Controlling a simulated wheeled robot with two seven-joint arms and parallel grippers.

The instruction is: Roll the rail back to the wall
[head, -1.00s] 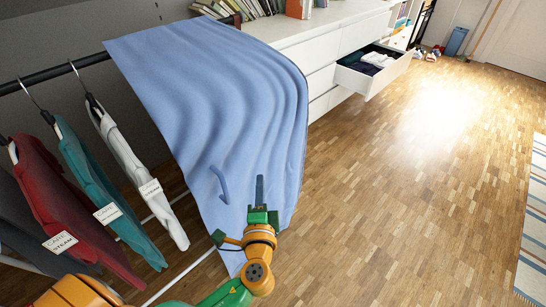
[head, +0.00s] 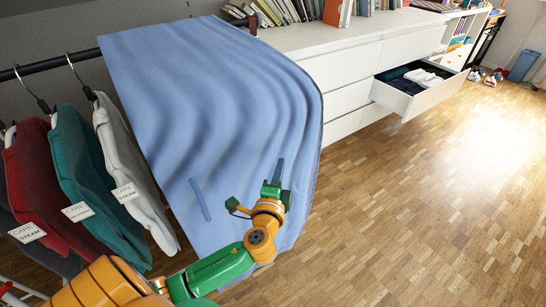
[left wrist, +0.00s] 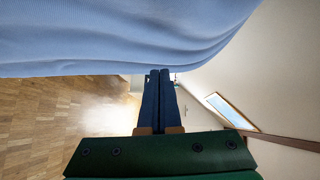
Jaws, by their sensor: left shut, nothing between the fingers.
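The clothes rail (head: 28,76) is a dark bar at the left of the head view, with garments on hangers. A blue cloth (head: 190,90) hangs over its right end and hides what lies behind it. My left gripper (head: 278,170) is in front of the cloth's lower right part. It is shut and empty; in the left wrist view its two dark fingers (left wrist: 159,95) lie together just under the blue cloth (left wrist: 110,35). I cannot tell whether they touch the cloth. My right gripper is not in view. A grey wall (head: 50,35) stands behind the rail.
A white dresser (head: 345,70) stands behind the cloth, with an open drawer (head: 430,95) holding folded clothes jutting into the room. Books stand on top. Red, teal and white garments (head: 85,170) hang at the left.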

